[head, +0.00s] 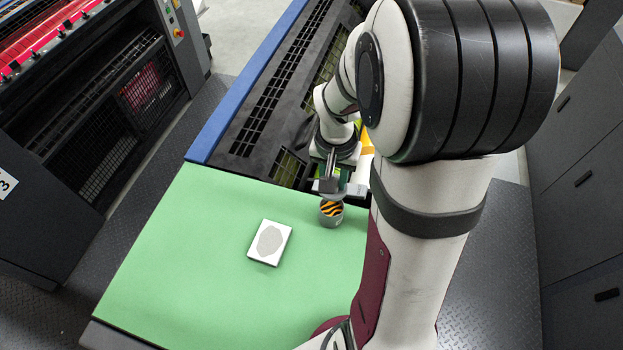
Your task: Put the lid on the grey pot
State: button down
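A small grey pot (332,221) stands on the green work surface, near its far right part by my arm. An orange-and-black striped round piece (331,209) shows at the top of the pot; it looks like the lid. I cannot tell whether it rests on the pot or is held just above it. My gripper (330,192) points down directly over the striped piece, touching it or very close. The fingertips are too small and partly hidden, so I cannot tell whether they are shut on it.
A white block (281,228) with a grey speckled oval lies left of the pot on the green surface (190,270). A dark slotted machine bed with a blue edge (245,85) borders the surface at the back. The left part of the surface is clear.

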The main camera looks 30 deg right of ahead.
aim_at(333, 198)
jog(key=shift+s+a+r, duration=0.35)
jog(key=shift+s+r, duration=0.3)
jog(key=shift+r, duration=0.15)
jog(key=shift+f, duration=3.15)
jog(key=shift+f, duration=0.2)
jog(key=c, duration=0.5)
grip_release()
jog(key=shift+c, duration=0.2)
jog(key=shift+o, duration=0.3)
jog(key=o, duration=0.4)
